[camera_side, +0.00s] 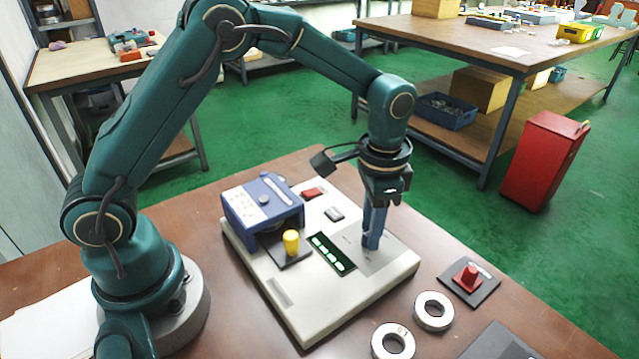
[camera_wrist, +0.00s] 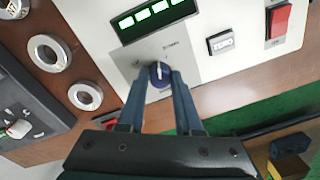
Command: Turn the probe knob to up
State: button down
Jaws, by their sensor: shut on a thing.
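The probe knob (camera_wrist: 159,72) is a small round blue knob on a light grey panel of the white instrument (camera_side: 285,300). A small white mark shows near its top in the wrist view; the labels around it are too small to read. My gripper (camera_wrist: 158,84) is shut on the knob, one finger on each side. In the side view my gripper (camera_side: 371,244) points straight down at the panel, and its fingers hide the knob there.
Beside the knob are a green-lit display (camera_side: 332,253), a grey button (camera_wrist: 222,43) and a red switch (camera_wrist: 280,20). A blue box (camera_side: 262,208) and yellow knob (camera_side: 291,241) stand at the left. Metal rings (camera_side: 432,327) and a red-knobbed plate (camera_side: 484,290) lie at the right.

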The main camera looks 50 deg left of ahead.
jog(key=n, duration=0.6)
jog(key=shift+w, duration=0.1)
jog(key=n, duration=0.6)
jog(key=shift+n, duration=0.3)
dwell(0.3)
jog(key=c, duration=0.6)
grip_release()
jog(key=shift+r, duration=2.6)
